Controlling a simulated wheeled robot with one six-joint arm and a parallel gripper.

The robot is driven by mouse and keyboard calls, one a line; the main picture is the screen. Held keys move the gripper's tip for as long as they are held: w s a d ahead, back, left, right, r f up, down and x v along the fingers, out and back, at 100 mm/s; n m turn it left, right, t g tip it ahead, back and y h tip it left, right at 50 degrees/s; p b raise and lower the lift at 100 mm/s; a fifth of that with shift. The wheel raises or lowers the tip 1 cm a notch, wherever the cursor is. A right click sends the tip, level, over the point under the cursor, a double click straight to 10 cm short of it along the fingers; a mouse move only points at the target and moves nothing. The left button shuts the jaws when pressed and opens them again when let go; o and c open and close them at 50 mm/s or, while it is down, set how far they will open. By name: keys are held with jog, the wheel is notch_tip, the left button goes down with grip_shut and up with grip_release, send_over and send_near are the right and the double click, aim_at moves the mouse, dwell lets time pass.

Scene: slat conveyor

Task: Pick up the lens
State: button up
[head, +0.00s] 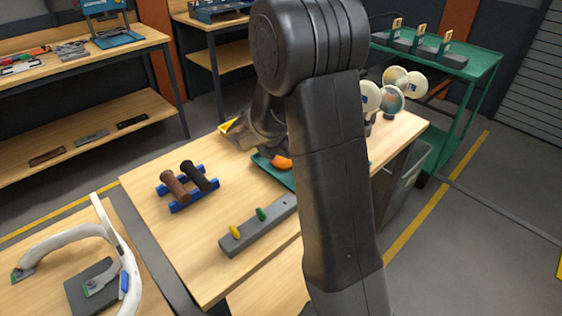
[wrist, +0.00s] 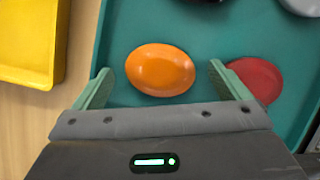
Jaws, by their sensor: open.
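A smooth orange oval, lens-shaped piece (wrist: 160,70) lies on a teal tray (wrist: 118,40) in the wrist view. In the head view the orange piece (head: 282,162) shows beside my arm, on the green tray (head: 266,167). My gripper (wrist: 165,78) is open, with one green finger on each side of the orange piece and nothing held. Gaps show between the piece and both fingers. A red rounded piece (wrist: 257,78) lies on the tray by the right finger, which partly covers it. In the head view my arm hides the fingertips and much of the tray.
A yellow bin (wrist: 28,40) stands left of the tray. A dark piece and a grey piece (wrist: 300,5) are cut off at the top. On the bench are a blue rack (head: 187,188) with two rollers and a grey bar (head: 258,228) with two small pegs.

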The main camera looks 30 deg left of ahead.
jog(key=c, duration=1.1)
jog(key=shift+r, duration=0.1)
